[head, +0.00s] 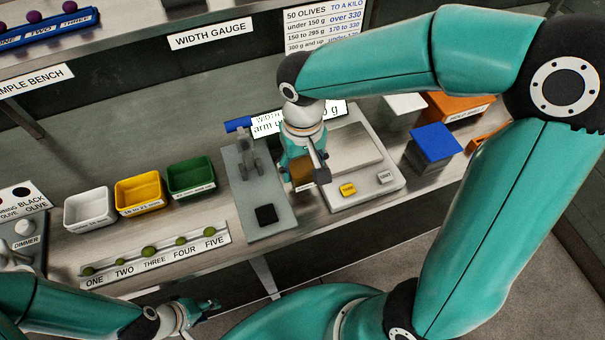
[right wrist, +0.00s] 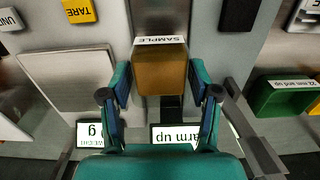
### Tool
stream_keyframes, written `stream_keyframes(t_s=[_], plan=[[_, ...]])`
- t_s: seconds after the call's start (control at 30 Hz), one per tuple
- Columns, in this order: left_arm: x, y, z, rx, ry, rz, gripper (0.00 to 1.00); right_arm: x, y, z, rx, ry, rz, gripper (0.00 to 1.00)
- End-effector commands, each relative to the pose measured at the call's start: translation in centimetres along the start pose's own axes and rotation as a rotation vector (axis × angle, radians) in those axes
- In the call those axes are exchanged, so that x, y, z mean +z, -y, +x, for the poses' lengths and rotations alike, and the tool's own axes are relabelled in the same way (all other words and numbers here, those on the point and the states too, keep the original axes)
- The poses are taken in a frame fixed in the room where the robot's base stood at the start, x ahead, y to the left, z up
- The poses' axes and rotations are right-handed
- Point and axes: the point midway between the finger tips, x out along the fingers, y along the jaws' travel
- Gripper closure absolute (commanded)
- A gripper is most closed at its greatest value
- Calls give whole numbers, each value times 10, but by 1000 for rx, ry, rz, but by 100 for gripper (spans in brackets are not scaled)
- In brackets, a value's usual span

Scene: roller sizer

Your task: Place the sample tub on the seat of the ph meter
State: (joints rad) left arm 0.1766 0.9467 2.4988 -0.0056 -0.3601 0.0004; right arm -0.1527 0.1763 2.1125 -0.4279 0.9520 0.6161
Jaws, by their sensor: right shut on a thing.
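The sample tub (right wrist: 160,72) is an amber-brown block with a white SAMPLE label, held between the fingers of my right gripper (right wrist: 160,88). In the head view my right gripper (head: 304,168) hides most of the tub, between the grey blue-armed device (head: 262,192) and the scale (head: 355,150). I cannot tell whether the tub touches anything below. No ph meter can be clearly identified; the blue-armed device has a black square pad (head: 266,214) and a screen reading arm up (right wrist: 174,137). My left gripper (head: 196,312) is low at the left, its finger opening unclear.
White (head: 88,222), yellow (head: 140,205) and green (head: 191,192) bins stand at the left, behind a numbered rack of olives (head: 155,263). A blue-topped box (head: 434,142) and an orange bin (head: 456,108) are at the right. The scale's plate looks empty.

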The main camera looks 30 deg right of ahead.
Motion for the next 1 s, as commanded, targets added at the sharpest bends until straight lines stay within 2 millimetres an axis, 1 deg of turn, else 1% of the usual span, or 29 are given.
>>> stream_keyframes(t_s=[0.1, 0.23, 0.33, 0.53, 0.7, 0.73, 0.8, 0.87, 1.0], plan=[[0, 0, 0, 0, 0, 0, 60, 1, 0, 18, 2, 5, -1, 77], [0, 0, 0, 0, 0, 0, 60, 1, 0, 34, 2, 4, -1, 77], [0, 0, 0, 0, 0, 0, 60, 1, 0, 38, 0, 2, -1, 77], [0, 0, 0, 0, 0, 0, 60, 0, 0, 38, 0, 1, -1, 77], [0, 2, 6, 0, 0, 0, 60, 0, 0, 44, 0, 1, -1, 77], [0, 2, 4, 0, 0, 0, 60, 0, 0, 42, 0, 1, -2, 33], [0, 1, 4, 0, 0, 0, 60, 1, 0, 42, 0, 2, -2, 22], [0, 2, 4, 0, 0, 0, 60, 1, 0, 42, 0, 2, -2, 13], [0, 1, 4, 0, 0, 0, 60, 1, 0, 42, 0, 2, -2, 13]])
